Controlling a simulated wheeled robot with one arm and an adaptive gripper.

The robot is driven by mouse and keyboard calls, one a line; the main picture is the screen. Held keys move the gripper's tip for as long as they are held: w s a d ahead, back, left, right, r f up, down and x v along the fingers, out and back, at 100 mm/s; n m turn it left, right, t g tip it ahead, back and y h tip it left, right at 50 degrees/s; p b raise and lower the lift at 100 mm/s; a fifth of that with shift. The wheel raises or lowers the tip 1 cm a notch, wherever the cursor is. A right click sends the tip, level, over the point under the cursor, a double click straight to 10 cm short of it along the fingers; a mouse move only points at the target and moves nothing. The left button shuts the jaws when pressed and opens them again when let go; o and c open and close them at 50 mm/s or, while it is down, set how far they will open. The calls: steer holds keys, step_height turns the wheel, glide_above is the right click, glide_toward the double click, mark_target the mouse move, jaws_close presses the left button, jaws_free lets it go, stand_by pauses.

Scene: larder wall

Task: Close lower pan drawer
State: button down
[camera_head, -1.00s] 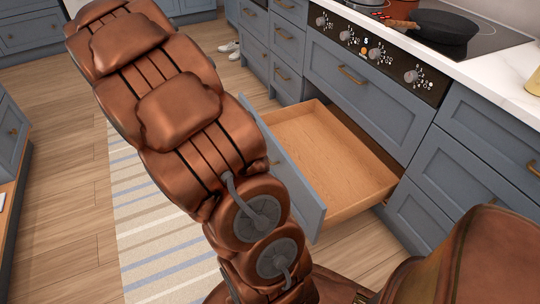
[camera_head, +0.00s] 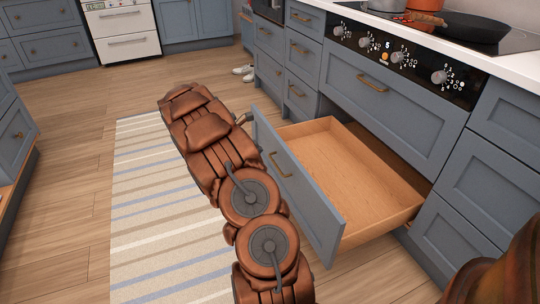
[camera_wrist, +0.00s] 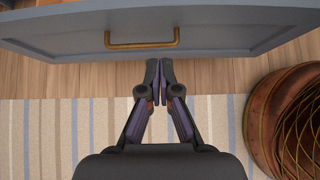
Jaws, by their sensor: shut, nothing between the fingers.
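The lower pan drawer (camera_head: 350,180) stands pulled out below the stove, and its wooden inside looks empty. Its blue-grey front (camera_head: 295,185) carries a brass bar handle (camera_head: 280,165). In the wrist view the drawer front (camera_wrist: 215,35) and its handle (camera_wrist: 141,40) lie across the top. My gripper (camera_wrist: 159,64) is shut and empty, its fingertips just short of the drawer front in the picture, a little right of the handle's middle. I cannot tell whether they touch it.
A striped rug (camera_head: 150,220) lies on the wooden floor before the drawer. Above the drawer are a closed wide front (camera_head: 375,95) and a knob panel (camera_head: 405,60). A dark pan (camera_head: 460,27) sits on the cooktop. White shoes (camera_head: 244,72) lie by the far cabinets.

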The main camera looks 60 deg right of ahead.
mark_target(288, 157)
steer(key=b+x, duration=0.1)
steer(key=x, duration=0.2)
steer(key=b+x, duration=0.2)
steer(key=x, duration=0.2)
steer(key=d+r+b+x, duration=0.1)
steer(key=x, duration=0.3)
steer(key=shift+s, duration=0.4)
steer(key=shift+s+d+r+b, duration=0.1)
steer(key=shift+s+d+b, duration=0.3)
steer(key=shift+d, duration=0.25)
